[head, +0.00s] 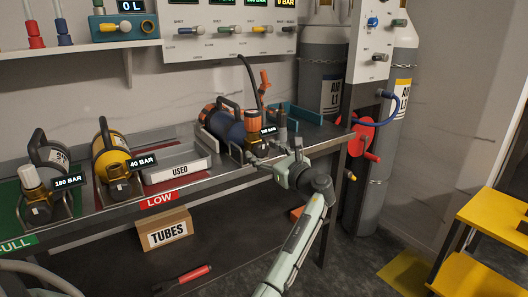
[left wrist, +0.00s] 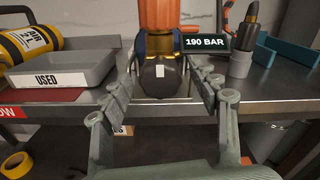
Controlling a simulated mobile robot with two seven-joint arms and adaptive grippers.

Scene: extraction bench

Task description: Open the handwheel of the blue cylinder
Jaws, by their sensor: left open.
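The blue cylinder (head: 224,127) lies in a cradle on the bench, its valve end facing me. Its orange handwheel (head: 252,119) stands on top of a brass valve (left wrist: 158,50), beside a label reading 190 BAR (left wrist: 206,43). The handwheel also shows in the left wrist view (left wrist: 157,14), cut off by the top edge. My left gripper (head: 262,153) is open in front of the valve. In the left wrist view its fingers stand apart, left and right of the dark round valve end (left wrist: 160,78). I cannot tell whether they touch it. My right gripper is not in view.
A grey USED tray (head: 176,165) and a yellow cylinder (head: 110,150) sit left of the blue cylinder. A dark upright tool in a grey holder (left wrist: 241,62) and a teal rack (head: 299,118) stand at right. A TUBES box (head: 164,229) is below.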

